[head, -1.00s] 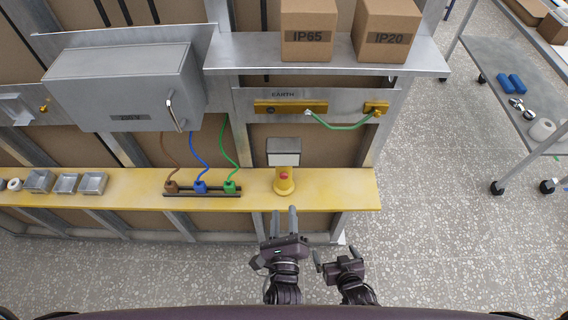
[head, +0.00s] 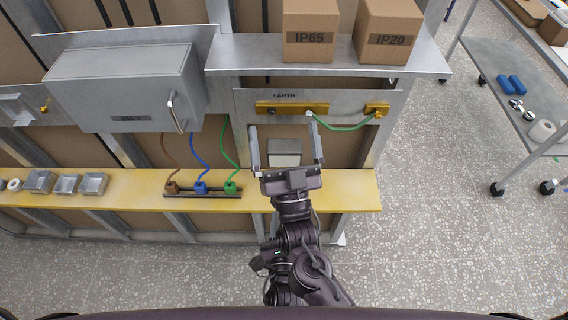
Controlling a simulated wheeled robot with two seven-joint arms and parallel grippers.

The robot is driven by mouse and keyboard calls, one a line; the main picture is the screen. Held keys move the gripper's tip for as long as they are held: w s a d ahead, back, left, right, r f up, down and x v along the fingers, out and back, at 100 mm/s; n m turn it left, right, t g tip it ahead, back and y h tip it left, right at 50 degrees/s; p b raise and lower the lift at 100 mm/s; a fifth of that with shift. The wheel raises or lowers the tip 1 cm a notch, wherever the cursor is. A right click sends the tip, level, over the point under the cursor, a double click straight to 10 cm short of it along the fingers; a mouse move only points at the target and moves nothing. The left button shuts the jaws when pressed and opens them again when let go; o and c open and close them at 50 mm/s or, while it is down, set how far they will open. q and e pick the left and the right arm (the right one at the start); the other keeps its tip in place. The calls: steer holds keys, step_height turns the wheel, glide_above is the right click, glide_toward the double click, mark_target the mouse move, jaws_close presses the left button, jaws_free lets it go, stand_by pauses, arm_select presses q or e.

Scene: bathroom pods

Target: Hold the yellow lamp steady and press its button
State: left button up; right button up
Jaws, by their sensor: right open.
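The lamp's grey and white box-shaped head (head: 284,147) shows upright above the yellow shelf (head: 350,190). Its yellow base and red button are hidden behind my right gripper. My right gripper (head: 283,126) is wide open, pointing away from me, with one finger on each side of the lamp head as seen from above. Nothing is seen between the fingers apart from the lamp head, and I cannot tell whether they touch the lamp. My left gripper (head: 266,261) is lower down, mostly covered by my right arm; its fingers are hidden.
Brown, blue and green plugs (head: 201,187) with cables stand left of the lamp. A grey box (head: 125,85) hangs above them. The earth bar (head: 290,108) and its green cable are behind the gripper. Two cartons (head: 308,35) sit on the upper shelf. Metal trays (head: 66,184) lie far left.

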mark_target(285, 138)
steer(key=w+f+g+h, duration=0.1)
steer(key=f+g, duration=0.1)
steer(key=f, duration=0.2)
steer(key=w+f+g+h, duration=0.1)
steer(key=f+g, duration=0.1)
steer(key=f, duration=0.3)
steer(key=w+f+g+h, duration=0.1)
steer(key=f+g, duration=0.1)
steer(key=f, duration=0.2)
steer(key=shift+f+n+h, duration=0.15)
steer(key=shift+n+h, duration=0.25)
steer(key=w, duration=0.7)
steer(key=shift+w+f, duration=0.1)
steer(key=shift+w, duration=0.15)
arm_select(q)
steer(key=shift+d, duration=0.1)
steer(key=shift+c, duration=0.2)
arm_select(e)
steer(key=c, duration=1.1)
arm_select(q)
jaws_close()
stand_by(1.2)
